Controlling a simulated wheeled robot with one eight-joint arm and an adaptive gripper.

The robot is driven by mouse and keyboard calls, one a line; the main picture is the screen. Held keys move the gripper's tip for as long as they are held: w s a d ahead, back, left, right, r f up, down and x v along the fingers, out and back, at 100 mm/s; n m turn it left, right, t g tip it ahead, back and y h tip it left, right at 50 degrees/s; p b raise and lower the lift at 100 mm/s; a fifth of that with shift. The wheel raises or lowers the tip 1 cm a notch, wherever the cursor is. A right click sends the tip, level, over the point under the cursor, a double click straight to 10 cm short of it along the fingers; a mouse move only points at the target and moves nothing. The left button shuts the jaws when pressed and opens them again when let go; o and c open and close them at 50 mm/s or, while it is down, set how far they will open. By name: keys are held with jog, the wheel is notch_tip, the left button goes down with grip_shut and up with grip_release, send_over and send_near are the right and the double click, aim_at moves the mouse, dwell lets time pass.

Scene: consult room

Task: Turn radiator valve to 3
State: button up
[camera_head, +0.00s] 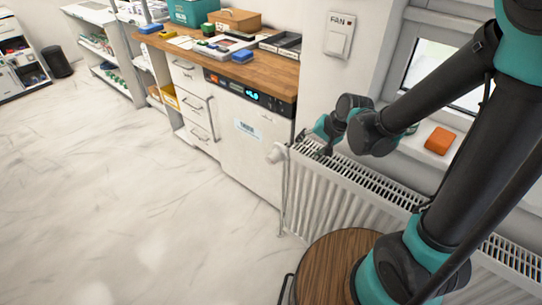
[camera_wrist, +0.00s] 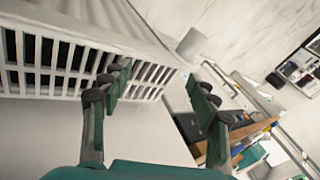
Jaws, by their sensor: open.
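The white radiator valve (camera_head: 276,153) sticks out at the left end of the white radiator (camera_head: 345,192) in the head view. In the wrist view the valve (camera_wrist: 192,44) is a pale cylinder beyond my fingertips, a little right of centre. No numbers can be read on it. My gripper (camera_head: 320,149) is over the radiator's top grille near its left end, to the right of the valve. In the wrist view my gripper (camera_wrist: 157,84) is open, with nothing between its fingers. Its left finger overlaps the view of the radiator grille (camera_wrist: 75,55).
A white cabinet (camera_head: 235,138) with a wooden worktop (camera_head: 270,69) stands left of the radiator, close to the valve. A windowsill with an orange block (camera_head: 439,141) is above the radiator. A round wooden top (camera_head: 328,268) stands in front. The pale floor at left is clear.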

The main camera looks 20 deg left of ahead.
jog(key=a+n, duration=0.2)
jog(key=n, duration=0.1)
jog(key=n+h, duration=0.8)
jog(key=n, duration=2.2)
send_near(270, 155)
jog(key=shift+t, duration=0.3)
jog(key=x, duration=1)
jog(key=shift+s+d+f, duration=0.1)
jog(key=shift+s+f, duration=0.1)
jog(key=shift+f, duration=0.05)
jog(key=shift+c, duration=0.6)
jog(key=c, duration=1)
jog(key=shift+c, duration=0.2)
jog(key=o, duration=1.2)
jog(key=shift+c, duration=0.2)
